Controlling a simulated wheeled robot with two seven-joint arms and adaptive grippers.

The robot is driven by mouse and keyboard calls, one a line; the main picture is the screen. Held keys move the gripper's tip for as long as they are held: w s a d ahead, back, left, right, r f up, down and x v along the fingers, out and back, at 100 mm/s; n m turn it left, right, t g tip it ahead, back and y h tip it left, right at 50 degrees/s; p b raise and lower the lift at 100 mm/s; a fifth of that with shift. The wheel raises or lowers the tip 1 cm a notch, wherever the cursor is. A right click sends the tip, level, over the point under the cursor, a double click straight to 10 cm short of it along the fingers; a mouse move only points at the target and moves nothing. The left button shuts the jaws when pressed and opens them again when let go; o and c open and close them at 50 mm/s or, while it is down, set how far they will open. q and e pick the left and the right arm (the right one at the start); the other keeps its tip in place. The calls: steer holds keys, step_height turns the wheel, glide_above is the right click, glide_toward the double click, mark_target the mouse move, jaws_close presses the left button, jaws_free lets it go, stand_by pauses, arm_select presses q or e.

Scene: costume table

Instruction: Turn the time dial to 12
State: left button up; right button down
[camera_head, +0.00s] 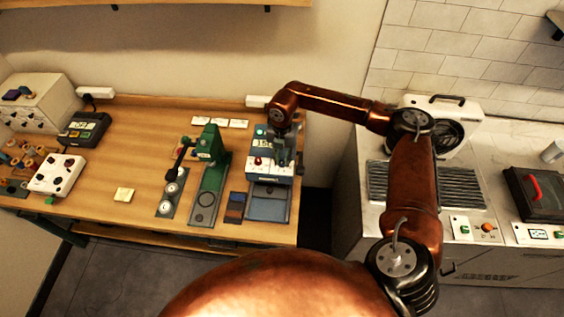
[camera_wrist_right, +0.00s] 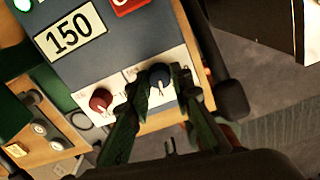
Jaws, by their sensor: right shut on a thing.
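The blue-grey press machine (camera_head: 268,208) stands at the right end of the wooden table. Its front panel has a red knob (camera_wrist_right: 100,100) and a blue knob (camera_wrist_right: 158,74), and a display (camera_wrist_right: 70,34) reading 150. My right gripper (camera_head: 285,165) is at the panel, and its fingers are closed around the blue knob in the right wrist view. The red knob is free, to the left of the fingers. The fingers and blur hide the dial markings, so I cannot read the setting. My left gripper is not in view.
A green press (camera_head: 213,163) stands just left of the machine. A grey counter with a grill (camera_head: 440,186) and a white fan unit (camera_head: 448,125) is on the right, past a gap.

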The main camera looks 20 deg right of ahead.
steer(key=n+b, duration=0.2)
steer(key=n, duration=0.2)
steer(key=shift+n+b, duration=0.3)
steer(key=shift+b, duration=0.05)
steer(key=n+b, duration=0.2)
steer(key=n, duration=0.2)
steer(key=shift+n, duration=0.3)
steer(key=n+b, duration=0.2)
steer(key=n, duration=0.2)
steer(key=shift+r+n+b, duration=0.1)
steer(key=shift+n+b, duration=0.9)
steer(key=shift+n, duration=1.4)
steer(key=c, duration=1.7)
jaws_free()
